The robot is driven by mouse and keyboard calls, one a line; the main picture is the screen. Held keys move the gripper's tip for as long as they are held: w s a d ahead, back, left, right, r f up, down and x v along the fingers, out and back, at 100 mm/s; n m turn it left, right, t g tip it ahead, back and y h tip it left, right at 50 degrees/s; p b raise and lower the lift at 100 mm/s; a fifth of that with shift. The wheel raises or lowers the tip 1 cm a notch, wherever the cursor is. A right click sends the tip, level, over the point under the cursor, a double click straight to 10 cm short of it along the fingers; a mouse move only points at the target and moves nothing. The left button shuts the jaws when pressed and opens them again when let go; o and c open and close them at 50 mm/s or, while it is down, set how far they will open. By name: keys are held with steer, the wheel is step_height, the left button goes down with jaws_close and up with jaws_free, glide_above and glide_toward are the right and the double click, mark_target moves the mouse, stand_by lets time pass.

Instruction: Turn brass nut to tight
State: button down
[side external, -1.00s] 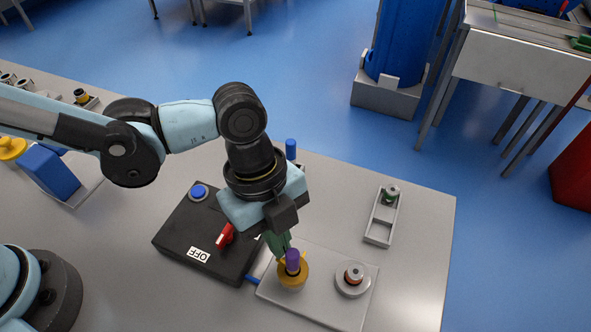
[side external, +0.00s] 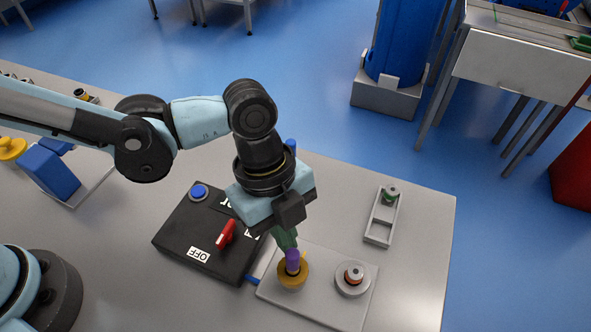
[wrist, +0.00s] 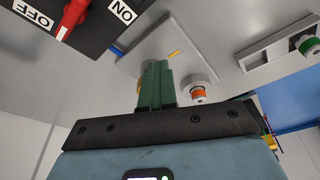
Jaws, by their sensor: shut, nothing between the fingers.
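The brass nut (side external: 291,275) is a yellow ring on the left of a grey plate (side external: 322,314). A purple post (side external: 292,258) stands up through its middle. My gripper (side external: 288,245) is shut with nothing between its green fingers, just behind and above the purple post. Whether the fingertips touch the post or nut cannot be told.
A black box (side external: 180,245) with a red switch (side external: 226,235) and blue button (side external: 198,191) stands left of the plate. A round grey fitting (side external: 352,280) sits on the plate's right. A grey holder (side external: 382,216) lies behind right.

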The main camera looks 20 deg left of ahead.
steer(key=shift+w+a, duration=0.15)
steer(key=shift+r, duration=0.3)
steer(key=shift+s+d+v, duration=0.1)
steer(key=shift+d+v, duration=0.1)
steer(key=shift+v, duration=0.65)
steer(key=shift+s+d+v, duration=0.1)
steer(key=shift+d+v, duration=0.05)
steer(key=shift+v, duration=0.75)
steer(key=shift+s+d+v, duration=0.1)
steer(key=shift+d+v, duration=0.1)
steer(key=shift+v, duration=0.65)
steer(key=shift+a+r, duration=0.1)
steer(key=shift+r, duration=0.15)
steer(key=shift+s+a+f, duration=0.15)
steer(key=shift+s+f, duration=0.3)
steer(key=shift+f, duration=0.55)
steer(key=shift+s+a+f, duration=0.2)
steer(key=shift+s+f, duration=0.3)
steer(key=shift+f, duration=0.55)
steer(key=shift+s+a+f, duration=0.15)
steer(key=shift+s+f, duration=0.3)
steer(key=shift+f, duration=0.55)
steer(key=shift+w+d, duration=0.45)
steer(key=shift+w, duration=0.3)
steer(key=shift+w+d, duration=0.3)
steer(key=shift+d, duration=0.05)
steer(key=shift+w+a, duration=0.15)
